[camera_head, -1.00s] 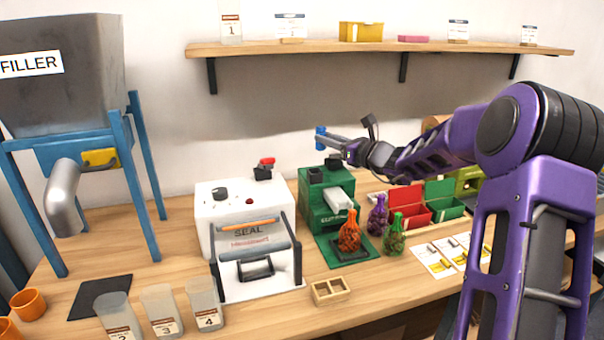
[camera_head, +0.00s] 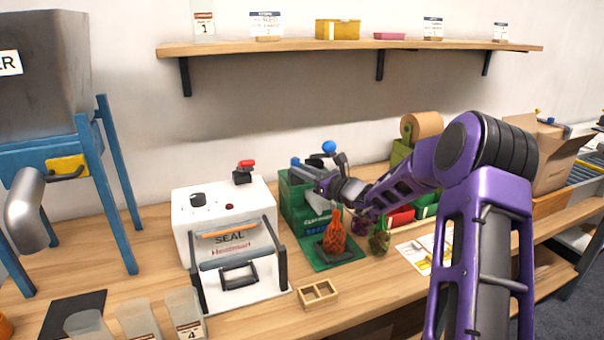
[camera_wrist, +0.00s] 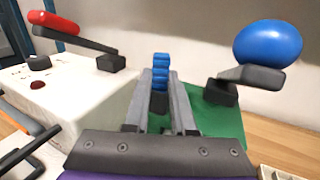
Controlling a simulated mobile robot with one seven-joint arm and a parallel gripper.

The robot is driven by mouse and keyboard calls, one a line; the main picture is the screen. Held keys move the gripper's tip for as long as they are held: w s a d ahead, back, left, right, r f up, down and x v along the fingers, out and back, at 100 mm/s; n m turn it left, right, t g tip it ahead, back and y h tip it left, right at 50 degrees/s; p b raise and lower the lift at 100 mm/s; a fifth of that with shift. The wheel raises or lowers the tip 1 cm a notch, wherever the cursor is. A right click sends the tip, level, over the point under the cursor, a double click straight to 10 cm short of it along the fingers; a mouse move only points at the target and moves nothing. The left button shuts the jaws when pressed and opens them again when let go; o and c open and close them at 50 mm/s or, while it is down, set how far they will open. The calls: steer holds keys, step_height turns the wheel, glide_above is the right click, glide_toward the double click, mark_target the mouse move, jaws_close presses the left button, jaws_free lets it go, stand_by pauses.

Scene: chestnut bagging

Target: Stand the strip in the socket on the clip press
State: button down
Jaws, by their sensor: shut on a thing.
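My gripper (camera_head: 299,166) is shut on a blue ribbed strip, seen between its fingertips in the wrist view (camera_wrist: 161,64). The fingers reach over the top of the green clip press (camera_head: 290,200). The press also shows in the wrist view (camera_wrist: 222,119), with its blue ball knob (camera_wrist: 267,45) on a dark lever to the right of the strip. A dark block (camera_wrist: 158,104) shows between the fingers, just below the strip in the picture, and may be the socket. I cannot tell whether the strip touches it. In the head view my gripper hides most of the press top.
The white sealer (camera_head: 225,225) with its red-knobbed lever (camera_head: 246,166) stands close on the left. An orange net bag (camera_head: 334,236) stands in front of the press. A small wooden tray (camera_head: 318,294) lies nearer. The shelf (camera_head: 345,48) runs along the wall above.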

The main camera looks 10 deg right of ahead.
steer(key=shift+f, duration=0.1)
steer(key=shift+f, duration=0.15)
steer(key=c, duration=0.8)
jaws_free()
steer(key=shift+o, duration=0.2)
steer(key=shift+r, duration=0.25)
steer(key=v, duration=1.2)
steer(key=shift+p, duration=0.45)
steer(key=shift+a+f, duration=0.1)
